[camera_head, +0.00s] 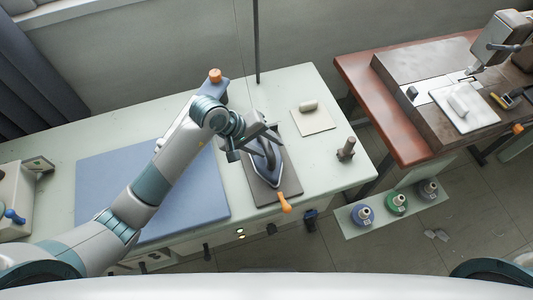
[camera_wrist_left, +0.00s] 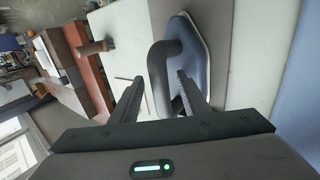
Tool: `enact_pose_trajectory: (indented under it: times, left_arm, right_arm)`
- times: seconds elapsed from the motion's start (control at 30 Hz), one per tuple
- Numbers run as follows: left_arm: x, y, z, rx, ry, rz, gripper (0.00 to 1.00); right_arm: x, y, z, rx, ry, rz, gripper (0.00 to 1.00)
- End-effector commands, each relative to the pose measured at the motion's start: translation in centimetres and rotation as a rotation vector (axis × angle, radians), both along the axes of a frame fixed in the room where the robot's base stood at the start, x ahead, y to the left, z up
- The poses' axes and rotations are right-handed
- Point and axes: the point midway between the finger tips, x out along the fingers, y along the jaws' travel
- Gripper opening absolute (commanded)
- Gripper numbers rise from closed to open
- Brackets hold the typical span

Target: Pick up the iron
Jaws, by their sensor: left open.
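The iron (camera_head: 266,166) rests on a dark grey rest plate (camera_head: 288,186) on the pale green table in the head view. Its blue-grey body (camera_wrist_left: 194,62) and dark curved handle (camera_wrist_left: 158,72) show in the left wrist view. My left gripper (camera_head: 262,136) is over the iron's far end. In the left wrist view the two fingers (camera_wrist_left: 156,100) are apart, and the handle lies between them or just beyond; I cannot tell whether they touch it. Part of the iron is hidden by the gripper in the head view. My right gripper is not in view.
A blue mat (camera_head: 190,205) lies left of the iron. A white pad with a small roll (camera_head: 310,118) and a peg (camera_head: 346,150) are to its right. A thin pole (camera_head: 257,45) stands behind. A brown table with a sewing machine (camera_head: 500,38) is at right, above a shelf of spools (camera_head: 397,203).

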Motion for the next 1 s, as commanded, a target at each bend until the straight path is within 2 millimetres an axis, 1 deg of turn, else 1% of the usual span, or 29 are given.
enact_pose_trajectory:
  times: [0.43,0.47,0.5,0.57,0.6,0.63,1.0]
  left_arm:
    - [0.04,0.01,-0.06,0.000,-0.001,0.001,0.42]
    - [0.04,0.01,-0.05,0.000,-0.001,0.001,0.37]
    - [0.04,0.01,-0.05,0.000,-0.001,0.001,0.27]
    - [0.03,0.02,-0.06,0.000,-0.001,0.001,0.13]
    - [0.03,0.02,-0.06,0.000,-0.001,0.001,0.04]
    - [0.03,0.02,-0.06,0.000,-0.001,0.001,0.00]
    - [0.03,0.05,-0.06,0.001,0.000,0.001,0.00]
  right_arm:
    - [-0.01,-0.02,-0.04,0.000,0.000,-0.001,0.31]
    - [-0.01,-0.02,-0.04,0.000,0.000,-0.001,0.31]
    - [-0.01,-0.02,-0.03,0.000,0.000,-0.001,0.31]
    - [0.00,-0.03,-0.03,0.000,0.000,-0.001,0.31]
    - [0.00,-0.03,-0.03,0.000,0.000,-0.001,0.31]
    - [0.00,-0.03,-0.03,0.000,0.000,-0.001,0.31]
    - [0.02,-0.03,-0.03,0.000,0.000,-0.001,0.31]
